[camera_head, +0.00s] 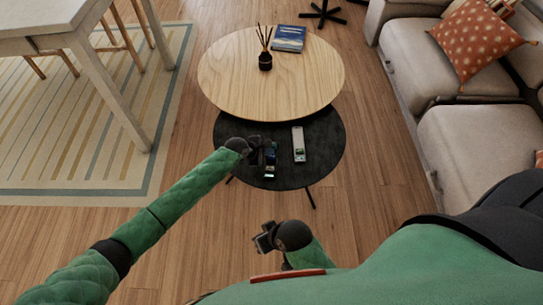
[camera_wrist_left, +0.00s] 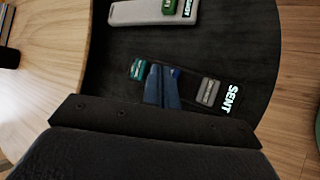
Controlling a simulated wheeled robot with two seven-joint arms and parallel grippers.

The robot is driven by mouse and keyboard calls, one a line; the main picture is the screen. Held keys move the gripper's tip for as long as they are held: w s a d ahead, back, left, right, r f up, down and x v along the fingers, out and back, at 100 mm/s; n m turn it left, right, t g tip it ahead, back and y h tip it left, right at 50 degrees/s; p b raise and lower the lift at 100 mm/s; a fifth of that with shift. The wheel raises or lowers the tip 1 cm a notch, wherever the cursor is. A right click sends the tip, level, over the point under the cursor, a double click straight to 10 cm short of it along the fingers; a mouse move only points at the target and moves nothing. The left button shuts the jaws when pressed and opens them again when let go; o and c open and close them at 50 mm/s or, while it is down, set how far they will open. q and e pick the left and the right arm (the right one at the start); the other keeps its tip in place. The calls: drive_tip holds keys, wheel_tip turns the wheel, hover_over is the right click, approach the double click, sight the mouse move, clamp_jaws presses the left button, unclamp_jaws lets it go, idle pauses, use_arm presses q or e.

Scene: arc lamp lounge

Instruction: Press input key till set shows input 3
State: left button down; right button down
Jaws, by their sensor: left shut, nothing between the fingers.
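A dark remote (camera_head: 270,172) lies on the low black round table (camera_head: 322,170). In the left wrist view this dark remote (camera_wrist_left: 222,108) has a green key (camera_wrist_left: 137,69), a grey key (camera_wrist_left: 207,92) and a lit end reading "SENT" (camera_wrist_left: 233,98). My left gripper (camera_head: 268,146) is shut and empty, over the dark remote. In the wrist view its fingertips (camera_wrist_left: 162,72) cover the remote's middle beside a blue key; contact is unclear. A pale remote (camera_head: 299,143) lies to the right, also reading "SENT" (camera_wrist_left: 187,8). My right gripper (camera_head: 263,239) is low in front, its jaws unclear. No set's screen shows.
A higher wooden round table (camera_head: 230,85) overlaps the black one at the back, holding a reed diffuser (camera_head: 265,60) and a blue book (camera_head: 289,38). A sofa (camera_head: 470,140) stands at the right. A pale table (camera_head: 60,20) stands at the left on a striped rug.

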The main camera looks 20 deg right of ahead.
use_arm(q)
drive_tip(key=shift+f, duration=0.4)
drive_tip(key=shift+f, duration=0.2)
idle(0.6)
drive_tip(key=shift+f, duration=0.35)
idle(0.4)
drive_tip(key=shift+f, duration=0.3)
idle(0.4)
drive_tip(key=shift+r, duration=0.1)
drive_tip(key=shift+r+p, duration=1.15)
drive_tip(key=shift+r, duration=0.05)
